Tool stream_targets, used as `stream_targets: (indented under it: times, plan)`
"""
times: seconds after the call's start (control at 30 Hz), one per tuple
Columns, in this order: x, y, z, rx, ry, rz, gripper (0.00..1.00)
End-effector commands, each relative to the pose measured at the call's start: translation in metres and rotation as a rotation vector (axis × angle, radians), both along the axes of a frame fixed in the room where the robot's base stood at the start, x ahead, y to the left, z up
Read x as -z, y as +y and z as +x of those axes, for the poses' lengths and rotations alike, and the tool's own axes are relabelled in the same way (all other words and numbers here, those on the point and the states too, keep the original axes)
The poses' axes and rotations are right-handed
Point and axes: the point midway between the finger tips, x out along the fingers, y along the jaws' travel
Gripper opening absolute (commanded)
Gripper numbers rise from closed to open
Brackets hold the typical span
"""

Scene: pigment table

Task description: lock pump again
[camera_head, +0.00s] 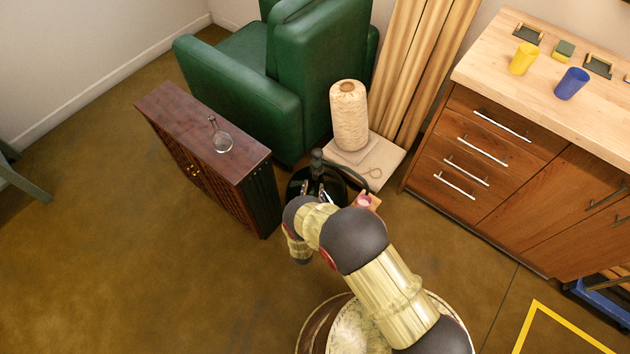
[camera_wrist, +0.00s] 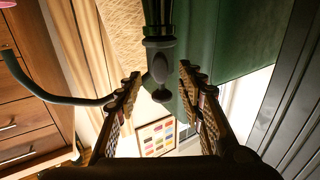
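The pump is dark, with an upright post topped by a rounded head (camera_head: 317,157) in the head view, just beyond my arm. A dark curved hose (camera_head: 352,176) runs off to its right. In the wrist view the pump's shaft (camera_wrist: 158,25) comes down from the top, with a small grey knob (camera_wrist: 160,68) at its end; the hose (camera_wrist: 45,93) bends away at left. My gripper (camera_wrist: 158,82) is open, with one finger on each side of the knob and visible gaps to both. Whether the pump is locked cannot be told. My arm partly hides its base in the head view.
A dark wooden cabinet (camera_head: 180,145) bearing a glass flask (camera_head: 220,136) stands left. A green armchair (camera_head: 240,75) and a woven cylinder (camera_head: 348,115) stand behind. A small pink object (camera_head: 364,201) is right of the pump. A drawer unit (camera_head: 500,155) stands right. Floor at lower left is clear.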

Motion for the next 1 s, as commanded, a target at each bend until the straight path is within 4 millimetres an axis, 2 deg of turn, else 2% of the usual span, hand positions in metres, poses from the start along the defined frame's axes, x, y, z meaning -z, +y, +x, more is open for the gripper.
stream_targets:
  times: [0.2, 0.33, 0.67, 1.0]
  plan:
    - [0.002, -0.005, 0.033, 0.002, 0.0, 0.001, 0.38]
    - [0.002, -0.006, 0.043, 0.0, 0.002, -0.001, 0.38]
    - [0.001, -0.007, 0.048, -0.001, 0.002, -0.001, 0.38]
    - [0.001, -0.006, 0.048, -0.001, 0.003, -0.001, 0.2]
